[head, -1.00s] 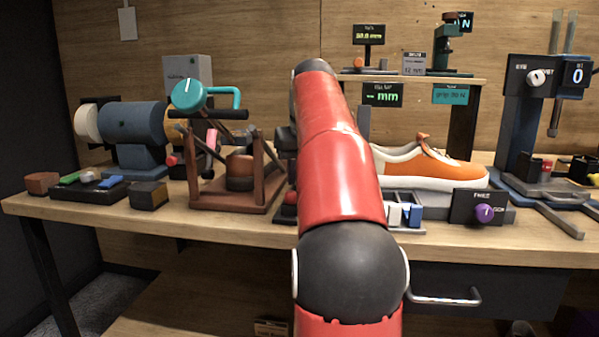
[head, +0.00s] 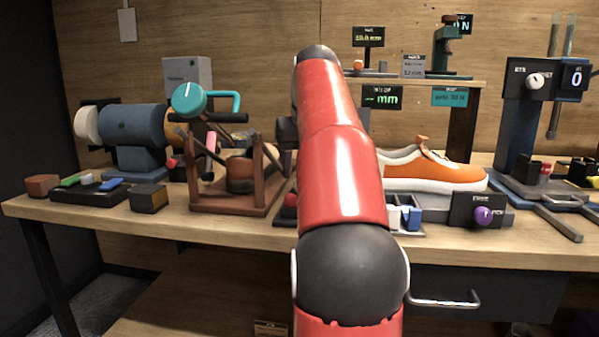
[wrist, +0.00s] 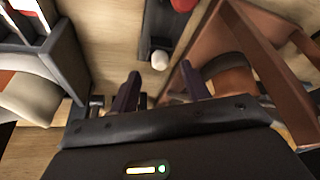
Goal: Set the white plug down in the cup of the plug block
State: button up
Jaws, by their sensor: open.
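The white plug (wrist: 160,60) shows in the wrist view as a small rounded white top at the near end of the dark plug block (wrist: 162,28). It appears to sit at the block; the cup's rim around it is too small to make out. My gripper (wrist: 160,72) is open, its two dark fingers apart on either side of the plug's line, with nothing held between them. A red plug (wrist: 184,4) shows at the top edge by the same block. In the head view, only the red plug (head: 291,200) shows beside my arm; the white plug and my gripper are hidden.
A brown wooden stand (head: 232,205) is close on the right of my gripper in the wrist view. A grey shoe rest and the orange sneaker (head: 440,172) lie on the other side. A small tray with white and blue pieces (head: 411,218) is right of my arm.

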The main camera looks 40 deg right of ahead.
jog(key=p+v, duration=0.1)
jog(key=v, duration=0.3)
jog(key=shift+r, duration=0.15)
jog(key=shift+s, duration=0.15)
